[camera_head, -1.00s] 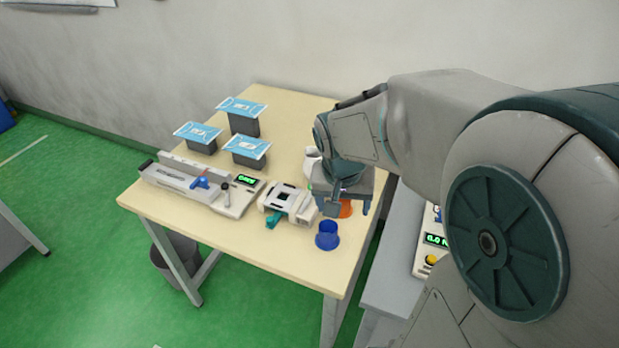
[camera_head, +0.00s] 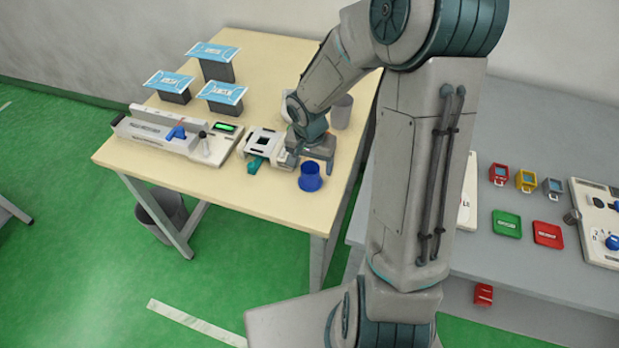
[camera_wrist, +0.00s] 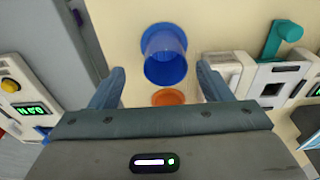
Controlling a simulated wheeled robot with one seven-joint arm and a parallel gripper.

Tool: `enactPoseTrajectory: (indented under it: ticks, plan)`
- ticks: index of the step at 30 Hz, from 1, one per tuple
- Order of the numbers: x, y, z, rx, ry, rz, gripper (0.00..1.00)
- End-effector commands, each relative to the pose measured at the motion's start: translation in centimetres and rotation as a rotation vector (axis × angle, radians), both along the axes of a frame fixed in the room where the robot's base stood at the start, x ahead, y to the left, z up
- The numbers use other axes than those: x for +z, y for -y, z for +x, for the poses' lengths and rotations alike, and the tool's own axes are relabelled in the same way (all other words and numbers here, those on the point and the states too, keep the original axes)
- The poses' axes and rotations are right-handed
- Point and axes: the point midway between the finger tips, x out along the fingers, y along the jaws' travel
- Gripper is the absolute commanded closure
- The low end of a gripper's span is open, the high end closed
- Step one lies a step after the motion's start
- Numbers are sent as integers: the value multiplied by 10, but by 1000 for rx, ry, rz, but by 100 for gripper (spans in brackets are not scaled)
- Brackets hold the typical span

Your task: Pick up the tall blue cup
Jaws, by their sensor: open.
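The blue cup (camera_head: 311,177) stands upright near the front right edge of the wooden table (camera_head: 225,188). In the wrist view the blue cup (camera_wrist: 166,62) is seen from above, with its open rim visible. My gripper (camera_head: 311,164) is just behind the cup in the head view. In the wrist view my gripper (camera_wrist: 160,78) is open and empty, its fingers spread on either side. The cup is ahead of and roughly between the fingertips, apart from both. An orange round object (camera_wrist: 170,97) shows between the fingers, nearer the palm; it is hidden in the head view.
A white device with a teal lever (camera_head: 255,165) stands left of the cup. A grey cup (camera_head: 341,111) is behind my gripper. Three blue-topped dark boxes (camera_head: 223,92) stand at the back left. A grey table (camera_head: 500,275) with several small items adjoins on the right.

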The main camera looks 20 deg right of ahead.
Motion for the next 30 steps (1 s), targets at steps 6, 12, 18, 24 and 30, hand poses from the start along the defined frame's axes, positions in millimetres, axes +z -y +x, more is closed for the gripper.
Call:
enactPoseTrajectory:
  ticks: [6, 12, 18, 24, 30]
  plan:
    - [-11, 0, 2, 1, -2, 0, 28]
    - [-33, -2, 8, 3, -3, 1, 28]
    - [-54, -1, 11, 1, -1, 0, 28]
    - [-57, 0, 11, 1, 1, -1, 28]
    - [-57, 0, 11, 1, 1, -1, 56]
